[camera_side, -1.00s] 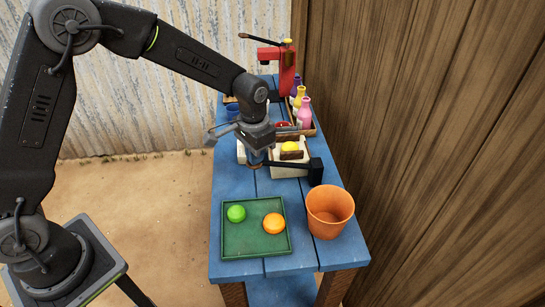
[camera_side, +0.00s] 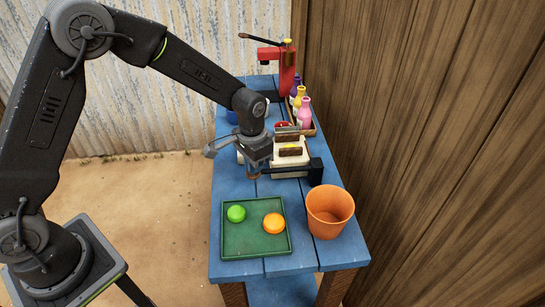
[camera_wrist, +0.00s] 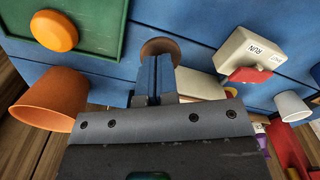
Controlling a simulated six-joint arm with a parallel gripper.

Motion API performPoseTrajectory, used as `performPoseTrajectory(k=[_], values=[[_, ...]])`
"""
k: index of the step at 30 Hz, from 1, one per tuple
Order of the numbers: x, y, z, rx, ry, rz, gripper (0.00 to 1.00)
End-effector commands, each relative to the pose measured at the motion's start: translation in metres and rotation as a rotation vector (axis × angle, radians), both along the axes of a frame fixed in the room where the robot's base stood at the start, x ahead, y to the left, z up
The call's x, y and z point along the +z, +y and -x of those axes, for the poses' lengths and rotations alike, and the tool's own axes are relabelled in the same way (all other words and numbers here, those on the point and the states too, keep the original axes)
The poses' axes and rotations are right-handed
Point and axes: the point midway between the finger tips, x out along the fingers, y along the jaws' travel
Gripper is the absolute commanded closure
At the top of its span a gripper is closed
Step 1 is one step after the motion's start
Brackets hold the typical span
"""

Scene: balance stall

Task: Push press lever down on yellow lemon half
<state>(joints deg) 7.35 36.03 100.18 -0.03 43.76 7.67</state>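A dark lever bar (camera_side: 289,172) runs from a black block on the right to a round brown knob (camera_side: 253,176) on the left. A small yellow strip of the lemon half (camera_side: 291,148) shows beside a brown wooden piece on a cream block (camera_side: 291,163); most of the lemon is hidden. My gripper (camera_side: 254,167) points down over the knob. In the wrist view, its blue fingers (camera_wrist: 155,70) are together in front of the brown knob (camera_wrist: 160,46), with nothing seen between them. Contact with the knob is hard to tell.
A green tray (camera_side: 254,249) holds a lime and an orange. An orange bucket (camera_side: 330,211) stands at the right edge. Behind are a crate of bottles and a red stand (camera_side: 285,67) with a black arm. Bare blue table lies in front of the lever.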

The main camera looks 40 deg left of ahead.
Motion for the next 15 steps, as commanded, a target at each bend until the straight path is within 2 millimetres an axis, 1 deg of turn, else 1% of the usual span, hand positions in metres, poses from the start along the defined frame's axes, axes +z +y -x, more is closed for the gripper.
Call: performPoseTrajectory(k=[15], values=[[0.042, -0.003, -0.002, -0.001, 0.001, -0.001, 1.00]])
